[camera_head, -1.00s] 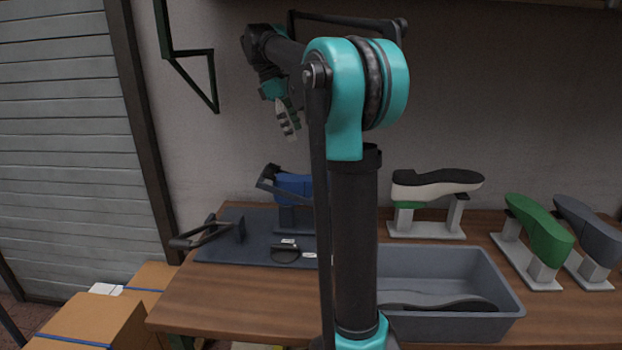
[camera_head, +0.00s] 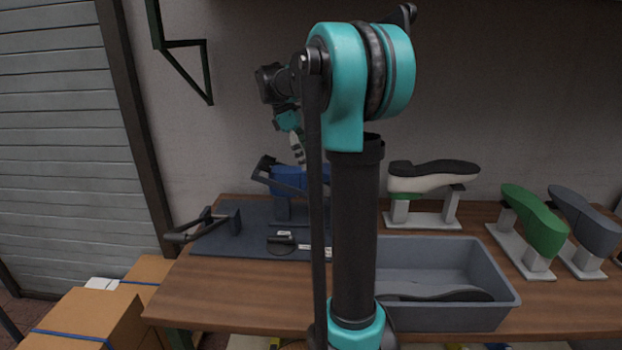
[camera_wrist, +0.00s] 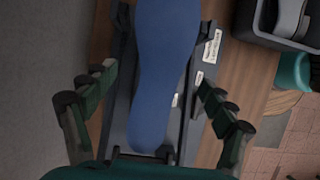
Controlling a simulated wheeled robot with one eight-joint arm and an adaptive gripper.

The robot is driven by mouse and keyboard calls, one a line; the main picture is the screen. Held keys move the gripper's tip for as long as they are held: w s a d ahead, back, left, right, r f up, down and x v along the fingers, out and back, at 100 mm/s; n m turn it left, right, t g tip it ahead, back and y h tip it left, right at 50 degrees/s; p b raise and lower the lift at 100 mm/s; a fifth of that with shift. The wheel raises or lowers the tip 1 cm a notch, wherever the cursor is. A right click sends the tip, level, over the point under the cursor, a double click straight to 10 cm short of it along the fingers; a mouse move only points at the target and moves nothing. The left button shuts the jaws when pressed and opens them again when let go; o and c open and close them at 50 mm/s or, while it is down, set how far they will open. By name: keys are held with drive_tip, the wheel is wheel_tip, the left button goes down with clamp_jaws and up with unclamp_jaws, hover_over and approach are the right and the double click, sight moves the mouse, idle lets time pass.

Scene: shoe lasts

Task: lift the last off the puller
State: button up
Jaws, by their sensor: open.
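A blue last (camera_head: 287,179) sits on the dark puller (camera_head: 263,168) at the back left of the bench, partly hidden behind my arm. In the wrist view the blue last (camera_wrist: 165,70) runs lengthwise down the middle, above the puller's dark frame (camera_wrist: 118,110). My gripper (camera_head: 298,150) is just above the last in the head view. In the wrist view my gripper (camera_wrist: 157,78) is open, with one finger on each side of the last and gaps between. The fingers appear empty.
A grey bin (camera_head: 445,318) with a dark sole-shaped piece inside stands at the front right. A white-and-black last (camera_head: 430,180), a green last (camera_head: 535,220) and a grey last (camera_head: 588,220) stand on supports to the right. A black lever (camera_head: 203,225) lies left of the puller.

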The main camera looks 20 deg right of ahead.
sight(311, 169)
drive_tip(key=x, duration=0.4)
drive_tip(key=shift+f, duration=0.25)
drive_tip(key=c, duration=1.8)
drive_tip(key=shift+r, duration=0.1)
drive_tip(key=shift+c, duration=0.2)
